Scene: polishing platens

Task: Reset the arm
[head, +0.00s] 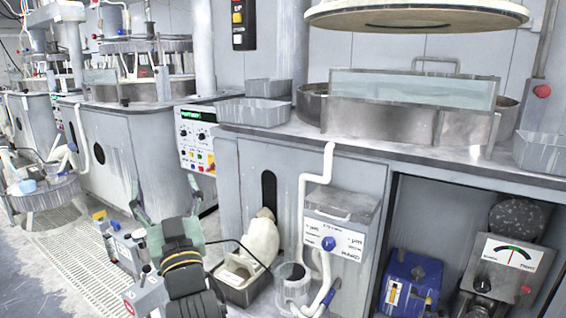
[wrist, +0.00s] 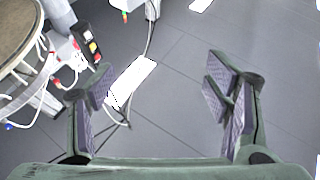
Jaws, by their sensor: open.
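My gripper (wrist: 158,92) is open in the wrist view, its two green fingers with ridged purple-grey pads spread wide.
A grey polishing machine (head: 270,178) stands right of my arm, with a control panel (head: 197,139). A white jug (head: 258,243) sits in a tub, beside a clear bucket (head: 292,285). A blue box (head: 408,284) is under the bench. A grated walkway (head: 85,255) runs left.

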